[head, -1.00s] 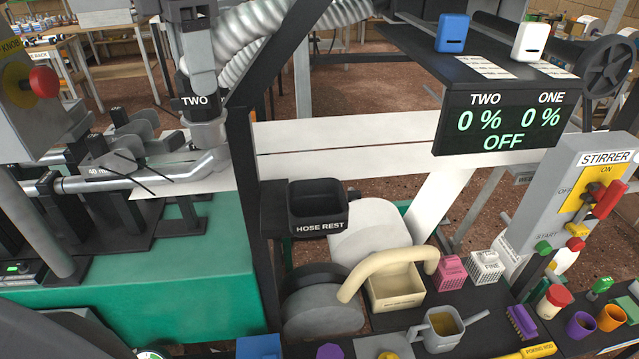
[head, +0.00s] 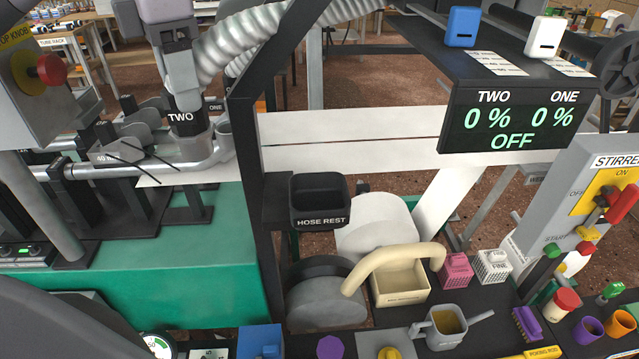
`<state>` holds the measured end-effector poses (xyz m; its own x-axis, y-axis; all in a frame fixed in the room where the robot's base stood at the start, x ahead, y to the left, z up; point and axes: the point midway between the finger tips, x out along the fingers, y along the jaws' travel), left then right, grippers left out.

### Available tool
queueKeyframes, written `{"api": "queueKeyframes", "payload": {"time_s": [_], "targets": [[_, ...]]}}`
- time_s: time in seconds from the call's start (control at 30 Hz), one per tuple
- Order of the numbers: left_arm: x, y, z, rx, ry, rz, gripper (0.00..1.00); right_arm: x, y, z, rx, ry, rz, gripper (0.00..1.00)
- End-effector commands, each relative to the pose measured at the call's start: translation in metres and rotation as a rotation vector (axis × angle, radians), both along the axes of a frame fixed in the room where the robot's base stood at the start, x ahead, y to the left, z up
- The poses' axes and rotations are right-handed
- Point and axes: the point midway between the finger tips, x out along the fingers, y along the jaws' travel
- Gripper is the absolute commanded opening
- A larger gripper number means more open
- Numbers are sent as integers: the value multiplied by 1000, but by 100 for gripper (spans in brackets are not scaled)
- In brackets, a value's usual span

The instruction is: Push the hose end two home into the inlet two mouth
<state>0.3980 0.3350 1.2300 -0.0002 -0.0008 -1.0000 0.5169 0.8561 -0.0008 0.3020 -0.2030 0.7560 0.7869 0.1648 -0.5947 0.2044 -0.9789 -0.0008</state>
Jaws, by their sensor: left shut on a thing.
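My left gripper (head: 182,84) comes down from the top left and is shut on the hose end two, a dark cuff (head: 186,126) marked TWO. The grey ribbed hose (head: 240,48) rises to the right from behind the gripper. The cuff is upright at a grey cup-shaped pipe mouth (head: 190,149), which appears to be the inlet two mouth. The cuff's lower end is hidden at the rim, so I cannot tell how deep it sits. A second open pipe mouth (head: 224,130) stands just to the right. My right gripper is not in view.
A dark upright post (head: 246,150) stands close to the right of the pipe mouths. A black hose rest (head: 319,203) hangs beyond it. The display (head: 512,122) reads 0 % for both and OFF. A red-knobbed box (head: 45,75) stands at the left.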

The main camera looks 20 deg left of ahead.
Motion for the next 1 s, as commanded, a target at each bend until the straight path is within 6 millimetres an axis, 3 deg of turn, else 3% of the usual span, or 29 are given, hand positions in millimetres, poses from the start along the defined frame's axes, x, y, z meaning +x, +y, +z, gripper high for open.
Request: {"api": "queueKeyframes", "payload": {"time_s": [0.5, 1.0], "targets": [[0, 0, -49, 0, -4, 3, 14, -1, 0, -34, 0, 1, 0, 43], [0, 0, -54, 0, -2, 2, 14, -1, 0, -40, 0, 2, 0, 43]]}}
